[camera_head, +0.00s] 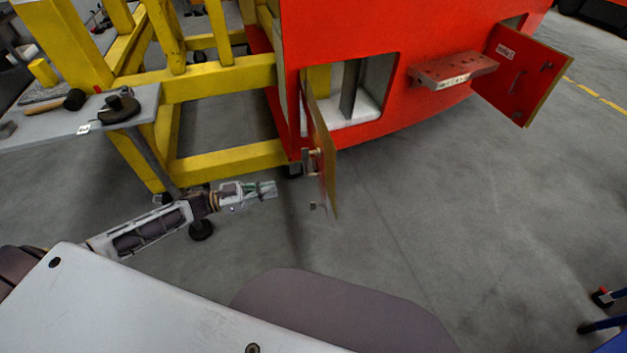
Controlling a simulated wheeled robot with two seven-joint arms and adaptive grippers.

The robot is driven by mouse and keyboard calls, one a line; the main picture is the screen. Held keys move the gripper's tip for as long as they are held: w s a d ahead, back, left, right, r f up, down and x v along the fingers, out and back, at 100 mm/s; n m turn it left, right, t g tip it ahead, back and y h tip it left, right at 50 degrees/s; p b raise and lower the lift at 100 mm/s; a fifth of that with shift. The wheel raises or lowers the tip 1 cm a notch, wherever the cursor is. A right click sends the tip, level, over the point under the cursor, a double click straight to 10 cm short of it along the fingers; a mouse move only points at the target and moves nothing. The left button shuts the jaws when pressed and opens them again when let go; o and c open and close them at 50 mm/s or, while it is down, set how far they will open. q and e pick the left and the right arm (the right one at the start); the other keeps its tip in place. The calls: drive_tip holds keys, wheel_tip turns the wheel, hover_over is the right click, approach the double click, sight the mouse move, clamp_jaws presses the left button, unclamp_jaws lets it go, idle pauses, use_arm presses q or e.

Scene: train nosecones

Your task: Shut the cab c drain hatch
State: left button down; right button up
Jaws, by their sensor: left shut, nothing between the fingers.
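A hatch door (321,150) on the red nosecone (350,28) stands open, seen nearly edge-on, with a latch on its left face. Its opening (367,90) shows a white interior. A second red hatch door (518,72) stands open at the right, with a label and a handle on it. I cannot read which one is the cab c drain hatch. My left gripper (271,190) is shut and empty, pointing right, a little left of the near door's lower part and apart from it. My right gripper is not in view.
A yellow frame (215,82) stands behind my left arm. A grey side table (62,128) with tools is at the left. A metal step (453,70) juts from the nosecone between the hatches. The floor (430,200) at centre right is clear.

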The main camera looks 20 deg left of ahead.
use_arm(q)
approach(323, 178)
drive_tip(key=x, duration=0.5)
drive_tip(key=shift+w+d+f, duration=0.15)
drive_tip(key=shift+w+d, duration=0.05)
drive_tip(key=shift+w, duration=0.15)
drive_tip(key=shift+w+d, duration=0.3)
drive_tip(key=shift+d, duration=0.3)
drive_tip(key=shift+w+d, duration=0.1)
drive_tip(key=shift+d, duration=0.05)
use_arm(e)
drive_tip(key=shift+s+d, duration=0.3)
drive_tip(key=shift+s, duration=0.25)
